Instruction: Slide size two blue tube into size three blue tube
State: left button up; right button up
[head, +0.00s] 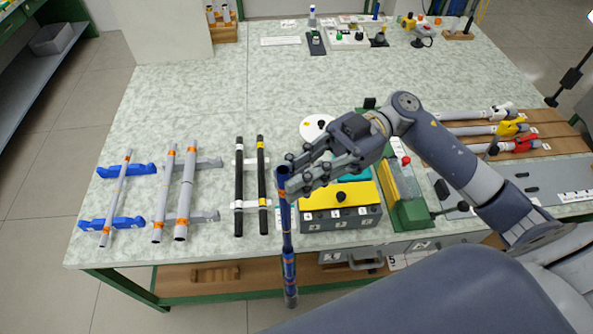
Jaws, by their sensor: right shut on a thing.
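A long blue tube (286,222) hangs upright near the front edge of the table, with orange bands on it. My right gripper (288,182) is shut on it near its top end. A lower blue stretch (289,275) continues in line beneath, reaching below the tabletop level. I cannot tell whether this is a second tube partly inside the first or one piece, nor which size each is. The fingers hide part of the upper end. My left gripper is not in view.
A grey rod lies on blue holders (125,170); grey tubes (186,190) and black rods (239,190) lie to its right. A yellow and dark box (340,217) and a green device (408,212) stand right of the blue tube.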

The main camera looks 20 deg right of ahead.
notch_tip(320, 180, down, 10)
jog(key=b, duration=0.6)
jog(key=shift+f, duration=0.25)
dwell(2.9)
jog(key=o, duration=0.9)
jog(key=v, duration=1.2)
